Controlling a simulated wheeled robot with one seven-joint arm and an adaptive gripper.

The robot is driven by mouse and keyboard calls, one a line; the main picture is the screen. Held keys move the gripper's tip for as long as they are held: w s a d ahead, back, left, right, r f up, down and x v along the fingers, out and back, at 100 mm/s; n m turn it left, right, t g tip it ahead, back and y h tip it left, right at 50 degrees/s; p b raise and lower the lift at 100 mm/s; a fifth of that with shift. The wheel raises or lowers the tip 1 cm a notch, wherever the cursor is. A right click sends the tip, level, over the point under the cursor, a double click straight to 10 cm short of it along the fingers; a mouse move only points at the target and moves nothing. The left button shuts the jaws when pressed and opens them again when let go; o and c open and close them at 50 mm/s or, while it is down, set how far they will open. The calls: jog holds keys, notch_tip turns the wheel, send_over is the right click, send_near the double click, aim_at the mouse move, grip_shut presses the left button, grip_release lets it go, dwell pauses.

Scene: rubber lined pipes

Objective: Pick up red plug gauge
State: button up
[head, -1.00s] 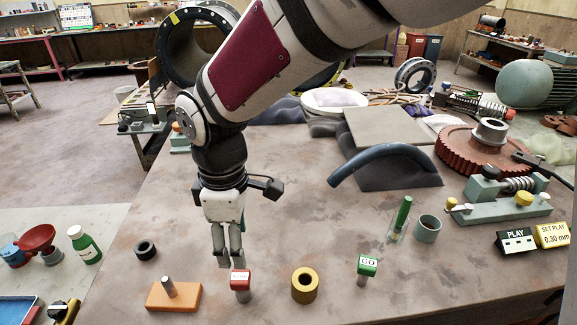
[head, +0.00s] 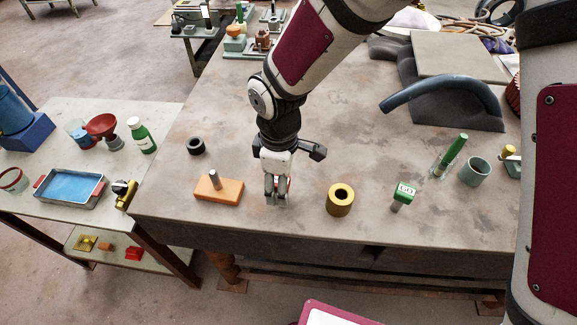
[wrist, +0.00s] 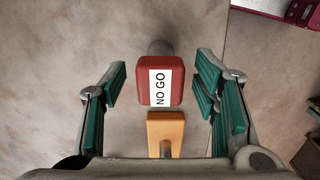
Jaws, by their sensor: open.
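The red plug gauge (wrist: 160,80) has a white NO GO label and sits between the two green-padded fingers in the wrist view. My gripper (wrist: 161,76) is open, with a visible gap on each side of the red head. In the head view my gripper (head: 277,198) points down at the table near its front edge. The fingers hide nearly all of the red gauge there; only slivers of red show.
An orange block (head: 230,192) with a grey pin stands close on the left. A yellow ring (head: 340,203) and the green GO gauge (head: 404,193) stand to the right. A black ring (head: 195,146) lies behind left. The workbench (head: 300,232) ends just in front.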

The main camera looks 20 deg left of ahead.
jog(key=shift+f, duration=1.25)
grip_shut()
jog(key=shift+r, duration=0.1)
